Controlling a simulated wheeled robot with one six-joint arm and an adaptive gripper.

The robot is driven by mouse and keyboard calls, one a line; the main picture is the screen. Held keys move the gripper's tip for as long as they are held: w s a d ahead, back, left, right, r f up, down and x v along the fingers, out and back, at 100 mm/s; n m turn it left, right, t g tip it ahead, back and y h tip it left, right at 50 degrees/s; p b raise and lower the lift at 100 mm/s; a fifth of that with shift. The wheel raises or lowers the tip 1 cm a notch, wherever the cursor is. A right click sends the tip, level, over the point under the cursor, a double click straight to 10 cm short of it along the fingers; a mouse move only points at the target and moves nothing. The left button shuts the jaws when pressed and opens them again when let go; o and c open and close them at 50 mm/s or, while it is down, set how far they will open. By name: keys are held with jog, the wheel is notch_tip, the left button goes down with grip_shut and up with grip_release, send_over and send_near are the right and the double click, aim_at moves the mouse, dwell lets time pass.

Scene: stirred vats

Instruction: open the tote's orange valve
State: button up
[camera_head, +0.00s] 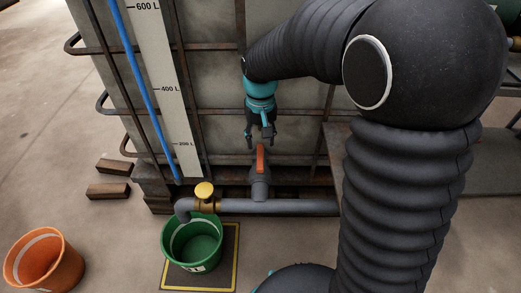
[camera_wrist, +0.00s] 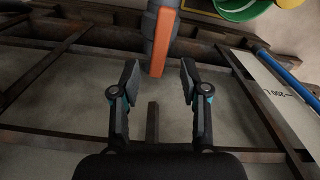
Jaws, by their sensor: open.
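The tote (camera_head: 215,125) is a pale tank in a rusty metal cage, with a scale strip on its front. Its orange valve handle (camera_head: 260,158) stands upright on a grey valve body (camera_head: 260,186) low on the tote. My gripper (camera_head: 262,143) is just above the handle in the head view. In the wrist view my gripper (camera_wrist: 159,88) is open, its two fingers apart with nothing between them. The orange handle (camera_wrist: 159,50) lies ahead of the fingertips, roughly in line with the gap. It does not appear touched.
A grey pipe (camera_head: 270,207) runs from the valve to a spout with a yellow knob (camera_head: 204,190). A green bucket (camera_head: 192,243) stands under the spout on a yellow-edged mat (camera_head: 228,262). An orange bucket (camera_head: 42,259) stands at left. Cage bars surround the gripper.

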jog(key=shift+r, duration=0.95)
jog(key=s+d+r+m+t, duration=0.1)
jog(key=s+d+r+t, duration=0.1)
jog(key=s+d+r, duration=0.2)
jog(key=s+d+r+m+t, duration=0.1)
jog(key=s+d+r+t, duration=0.2)
jog(key=s+d, duration=0.7)
jog(key=s+r, duration=0.2)
jog(key=s, duration=0.4)
jog(key=shift+s+d+t, duration=0.25)
jog(key=shift+s+t, duration=0.05)
jog(key=shift+s, duration=0.1)
jog(key=shift+a+r, duration=0.1)
